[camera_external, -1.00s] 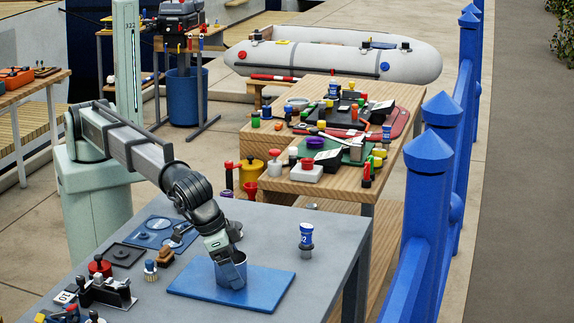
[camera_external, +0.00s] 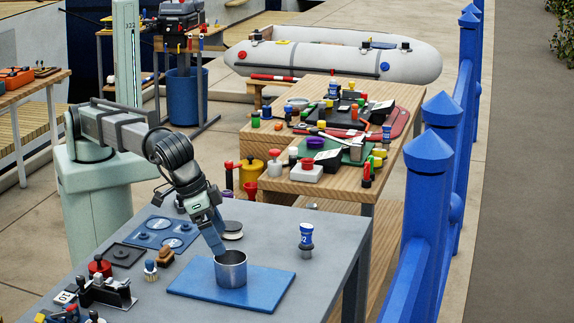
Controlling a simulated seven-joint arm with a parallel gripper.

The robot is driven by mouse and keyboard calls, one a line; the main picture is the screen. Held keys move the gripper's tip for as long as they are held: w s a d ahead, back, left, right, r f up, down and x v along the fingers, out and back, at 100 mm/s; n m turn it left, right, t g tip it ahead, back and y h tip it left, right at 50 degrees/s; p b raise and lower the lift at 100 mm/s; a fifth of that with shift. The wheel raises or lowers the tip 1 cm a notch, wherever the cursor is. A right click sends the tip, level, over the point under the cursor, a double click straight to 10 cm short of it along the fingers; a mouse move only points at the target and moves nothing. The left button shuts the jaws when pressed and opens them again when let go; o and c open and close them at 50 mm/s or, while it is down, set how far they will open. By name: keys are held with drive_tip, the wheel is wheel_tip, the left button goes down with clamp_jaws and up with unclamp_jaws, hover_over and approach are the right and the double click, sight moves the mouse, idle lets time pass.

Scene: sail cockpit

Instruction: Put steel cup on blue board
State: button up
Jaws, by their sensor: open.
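A round dark item (camera_external: 232,230) lies behind the cup. The table's right front is clear.

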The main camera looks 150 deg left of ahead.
drive_tip(key=shift+v, duration=1.4)
